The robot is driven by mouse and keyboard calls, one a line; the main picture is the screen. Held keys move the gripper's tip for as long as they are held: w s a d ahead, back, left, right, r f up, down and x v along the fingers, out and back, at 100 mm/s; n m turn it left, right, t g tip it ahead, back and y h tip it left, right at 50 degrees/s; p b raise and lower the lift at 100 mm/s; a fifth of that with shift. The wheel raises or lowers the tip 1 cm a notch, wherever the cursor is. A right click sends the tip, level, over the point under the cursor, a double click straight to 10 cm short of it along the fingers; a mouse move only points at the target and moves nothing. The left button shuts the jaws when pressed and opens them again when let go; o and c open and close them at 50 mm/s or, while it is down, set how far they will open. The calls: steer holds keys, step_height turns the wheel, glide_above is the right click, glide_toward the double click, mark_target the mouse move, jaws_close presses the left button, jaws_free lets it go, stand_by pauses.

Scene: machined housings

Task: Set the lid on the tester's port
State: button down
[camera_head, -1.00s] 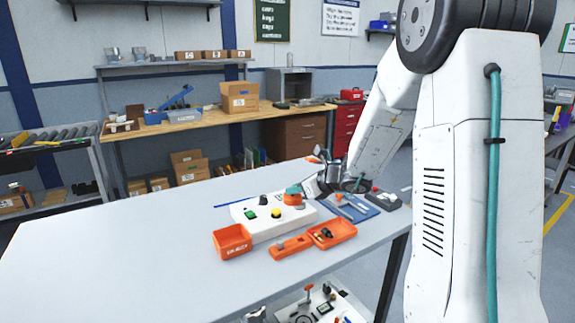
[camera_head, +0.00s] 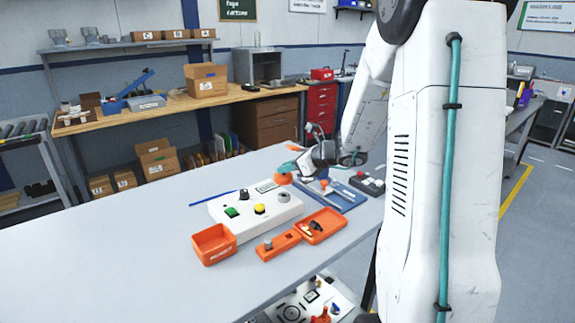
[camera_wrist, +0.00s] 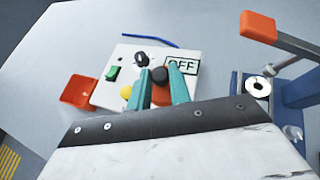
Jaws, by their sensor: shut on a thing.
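The white tester (camera_head: 232,222) lies on the light table, with a green switch, a black knob, a yellow button and a small display. A grey ring on its right part (camera_head: 284,196) looks like the port. My gripper (camera_head: 287,170) has teal fingers and is shut on an orange round piece (camera_head: 283,180), which looks like the lid. It appears above or just behind the tester's back right edge, apart from the ring. In the wrist view a dark round piece (camera_wrist: 159,74) sits between the fingertips, and the display reads OFF. The fingers hide the ring there.
An orange bin (camera_head: 213,245) stands at the tester's front left. An orange tray (camera_head: 338,218) and an orange block (camera_head: 268,252) lie in front. A blue fixture (camera_head: 345,200) with an orange-tipped lever (camera_wrist: 258,26) stands close on the right. The table's left side is clear.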

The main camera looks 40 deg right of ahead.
mark_target(289, 177)
steer(key=shift+f, duration=2.05)
steer(key=shift+f, duration=1.35)
stand_by(1.9)
steer(key=c, duration=0.7)
jaws_free()
steer(key=shift+r, duration=0.1)
steer(key=shift+r, duration=3.9)
